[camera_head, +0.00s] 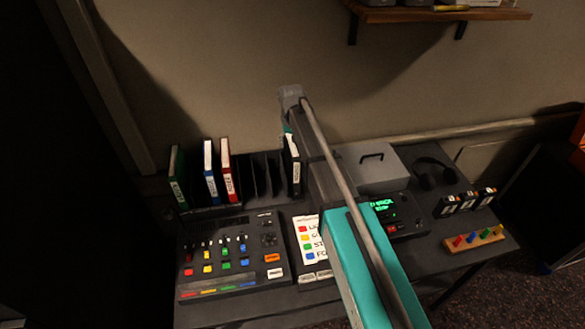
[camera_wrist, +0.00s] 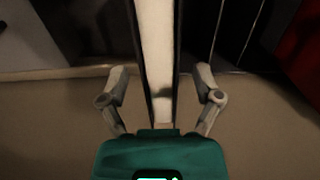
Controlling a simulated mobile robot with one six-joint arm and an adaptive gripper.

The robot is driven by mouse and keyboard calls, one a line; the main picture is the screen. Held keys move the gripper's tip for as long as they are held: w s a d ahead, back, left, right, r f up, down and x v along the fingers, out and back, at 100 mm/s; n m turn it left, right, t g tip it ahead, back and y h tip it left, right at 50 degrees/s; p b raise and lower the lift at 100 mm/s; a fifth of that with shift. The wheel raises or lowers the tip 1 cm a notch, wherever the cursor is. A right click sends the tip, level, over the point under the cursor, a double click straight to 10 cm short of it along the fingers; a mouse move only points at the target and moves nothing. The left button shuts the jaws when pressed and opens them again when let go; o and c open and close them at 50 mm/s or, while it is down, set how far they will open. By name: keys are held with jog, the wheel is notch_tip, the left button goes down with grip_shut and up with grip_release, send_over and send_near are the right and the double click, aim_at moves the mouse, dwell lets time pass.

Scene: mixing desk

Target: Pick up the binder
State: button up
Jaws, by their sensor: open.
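Several binders stand in a dark rack. A dark binder with a white spine label (camera_head: 295,165) stands at the rack's right end, close beside my arm. To the left are a red binder (camera_head: 228,168), a blue binder (camera_head: 210,172) and a green binder (camera_head: 178,178). In the wrist view, a black-edged binder with a pale face (camera_wrist: 156,50) runs between the spread fingers of my gripper (camera_wrist: 161,72). Gaps show on both sides, so the fingers appear not to touch it. My gripper is open. In the head view its fingers cannot be made out.
A mixing console (camera_head: 232,262) lies in front of the rack, with a labelled card (camera_head: 308,240) beside it. A grey case (camera_head: 370,166), a green-lit device (camera_head: 400,210), headphones (camera_head: 432,172) and a peg board (camera_head: 474,240) occupy the right. A shelf (camera_head: 440,14) hangs above.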

jog(key=shift+f+b, duration=0.75)
jog(key=shift+f, duration=0.35)
grip_shut()
